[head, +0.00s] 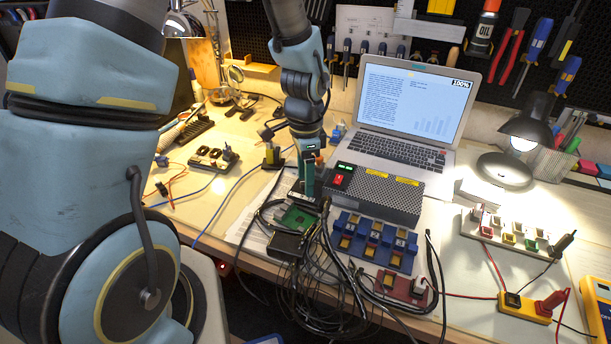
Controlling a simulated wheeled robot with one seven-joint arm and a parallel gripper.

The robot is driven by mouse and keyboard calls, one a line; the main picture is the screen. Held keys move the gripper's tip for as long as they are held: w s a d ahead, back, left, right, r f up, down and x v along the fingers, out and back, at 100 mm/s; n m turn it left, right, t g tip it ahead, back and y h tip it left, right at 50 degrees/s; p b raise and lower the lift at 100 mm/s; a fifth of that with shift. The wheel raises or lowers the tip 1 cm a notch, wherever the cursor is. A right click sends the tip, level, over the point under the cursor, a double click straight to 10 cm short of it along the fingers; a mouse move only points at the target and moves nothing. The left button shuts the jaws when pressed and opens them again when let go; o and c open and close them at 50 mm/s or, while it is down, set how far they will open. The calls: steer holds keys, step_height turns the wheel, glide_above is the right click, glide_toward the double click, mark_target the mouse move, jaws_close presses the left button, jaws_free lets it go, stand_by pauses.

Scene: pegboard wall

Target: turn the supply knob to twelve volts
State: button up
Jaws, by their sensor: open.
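The power supply (385,190) is a grey perforated box with yellow labels, in front of the laptop in the head view. A lit red switch and a small green light show at its left end. I cannot make out the supply knob; my arm and gripper may cover it. My gripper (309,184) points down just left of the supply's left end, above the cables and a green circuit board. Its fingers look dark green and are seen nearly edge-on, with nothing visible held between them. I cannot tell whether they touch the supply.
An open laptop (412,110) stands behind the supply. A blue block with yellow parts (374,240) and a tangle of black cables (330,285) lie in front. A lit desk lamp (528,130) stands at right. A yellow multimeter (597,308) is at the right edge.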

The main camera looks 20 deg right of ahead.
jaws_close()
stand_by(0.5)
